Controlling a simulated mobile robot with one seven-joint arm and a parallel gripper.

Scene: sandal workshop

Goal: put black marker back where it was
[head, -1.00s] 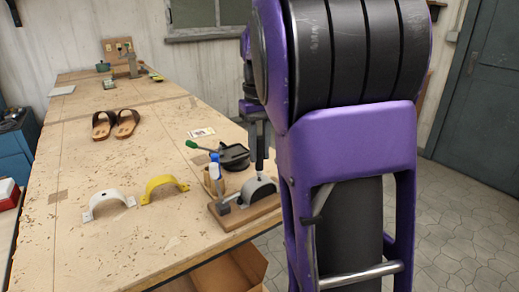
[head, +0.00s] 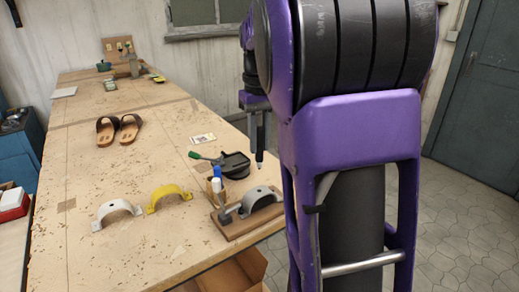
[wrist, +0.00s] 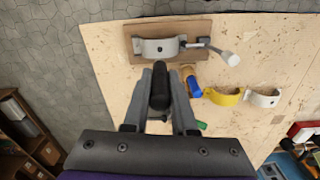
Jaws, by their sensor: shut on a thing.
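My gripper (wrist: 160,92) is shut on the black marker (wrist: 160,88), which sits between the two fingers in the wrist view. In the head view my gripper (head: 257,148) hangs in the air above the far side of a grey clamp on a wooden base (head: 248,212). My arm hides part of the table's right side.
A black dish-like tool (head: 235,164) with a green handle lies behind the holder. A white strap form (head: 116,212) and a yellow one (head: 168,196) lie to the left. Sandals (head: 119,130) lie farther back. The table (head: 110,255) is clear at front left.

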